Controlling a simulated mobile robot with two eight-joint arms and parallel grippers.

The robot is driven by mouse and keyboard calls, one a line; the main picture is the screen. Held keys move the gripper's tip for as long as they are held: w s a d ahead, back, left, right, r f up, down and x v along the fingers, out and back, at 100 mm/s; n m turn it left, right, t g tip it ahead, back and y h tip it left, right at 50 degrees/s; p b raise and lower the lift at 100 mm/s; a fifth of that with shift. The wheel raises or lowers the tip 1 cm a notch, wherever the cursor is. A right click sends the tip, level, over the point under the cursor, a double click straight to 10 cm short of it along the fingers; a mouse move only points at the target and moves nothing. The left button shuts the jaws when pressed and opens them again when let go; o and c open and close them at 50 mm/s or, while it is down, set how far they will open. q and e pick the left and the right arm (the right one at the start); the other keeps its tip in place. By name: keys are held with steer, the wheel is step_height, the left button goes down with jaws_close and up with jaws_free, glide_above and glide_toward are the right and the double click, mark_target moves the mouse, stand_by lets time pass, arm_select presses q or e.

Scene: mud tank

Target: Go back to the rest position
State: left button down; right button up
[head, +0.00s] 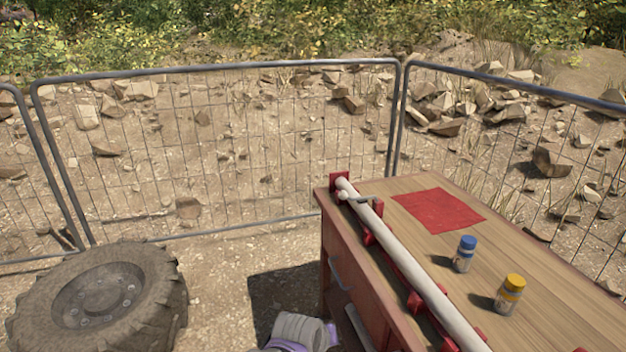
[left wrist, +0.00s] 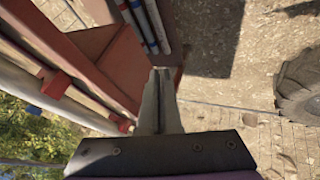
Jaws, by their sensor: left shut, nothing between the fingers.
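My left gripper (left wrist: 160,72) shows in the left wrist view with its two fingers together and nothing between them. It is beside the red side of the workbench (left wrist: 118,75); whether it touches the bench I cannot tell. In the head view, a grey and purple part of my arm shows at the bottom edge, left of the workbench (head: 530,235), and the fingertips are not visible there. My right gripper is in neither view.
A long pale pipe (head: 405,262) lies in red holders along the bench's left edge. A red mat (head: 438,210), a blue-capped jar (head: 464,254) and a yellow-capped jar (head: 509,295) are on top. A large tyre (head: 98,298) lies left. Wire fencing (head: 225,150) stands behind.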

arm_select(q)
steer(key=s+a+f+m+g+y, duration=0.1)
steer(key=s+a+f+m+y, duration=0.15)
steer(key=s+a, duration=2.15)
step_height(320, 180, up, 14)
steer(key=w+d+p, duration=0.1)
steer(key=d+p, duration=0.1)
steer(key=p, duration=1.1)
steer(key=shift+n+y, duration=0.45)
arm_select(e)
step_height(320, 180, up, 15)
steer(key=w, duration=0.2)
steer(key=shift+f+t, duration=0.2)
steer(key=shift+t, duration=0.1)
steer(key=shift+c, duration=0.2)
